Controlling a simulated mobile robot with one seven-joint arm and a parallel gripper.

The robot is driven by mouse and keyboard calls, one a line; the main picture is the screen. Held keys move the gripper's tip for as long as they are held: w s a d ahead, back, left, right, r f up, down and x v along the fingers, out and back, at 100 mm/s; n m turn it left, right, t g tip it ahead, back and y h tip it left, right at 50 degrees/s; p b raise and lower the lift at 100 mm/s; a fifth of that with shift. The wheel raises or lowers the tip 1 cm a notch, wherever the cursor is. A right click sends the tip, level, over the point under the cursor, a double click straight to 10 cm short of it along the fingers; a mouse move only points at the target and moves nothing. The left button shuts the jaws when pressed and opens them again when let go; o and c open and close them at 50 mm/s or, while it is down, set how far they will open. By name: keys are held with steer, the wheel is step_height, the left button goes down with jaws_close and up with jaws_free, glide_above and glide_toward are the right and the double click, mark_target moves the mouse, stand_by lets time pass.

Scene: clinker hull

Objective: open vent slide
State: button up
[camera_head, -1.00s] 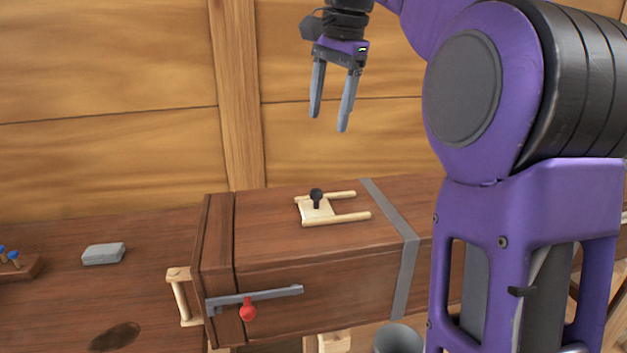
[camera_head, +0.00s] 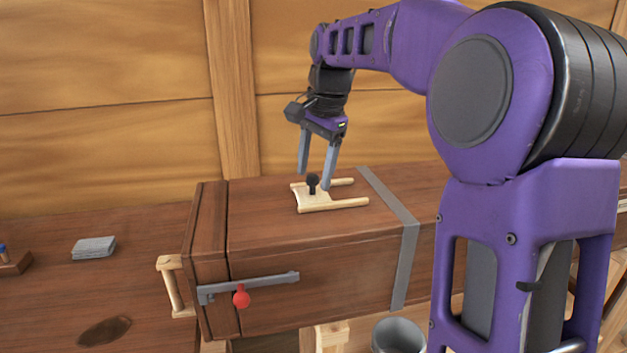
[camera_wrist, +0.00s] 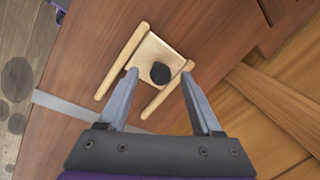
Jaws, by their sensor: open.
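The vent slide is a pale wooden plate (camera_head: 312,200) with a black knob (camera_head: 312,182), set between two pale rails (camera_head: 335,205) on top of a long brown wooden box. My gripper (camera_head: 314,182) is open, pointing down just above and around the knob. In the wrist view the knob (camera_wrist: 160,73) lies between the fingertips (camera_wrist: 160,72), nearer the middle, and no finger clearly touches it. The plate (camera_wrist: 155,52) sits at one end of the rails. How high the fingertips are above the plate is hard to tell.
The brown box (camera_head: 300,240) carries a grey metal band (camera_head: 403,240) and, on its front, a grey bar latch (camera_head: 250,285) with a red knob (camera_head: 241,296). A grey folded cloth or block (camera_head: 94,247) lies at left. A grey bucket (camera_head: 398,335) stands below.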

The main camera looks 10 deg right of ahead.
steer(key=shift+w+f, duration=0.1)
steer(key=shift+f, duration=0.6)
jaws_close()
stand_by(1.0)
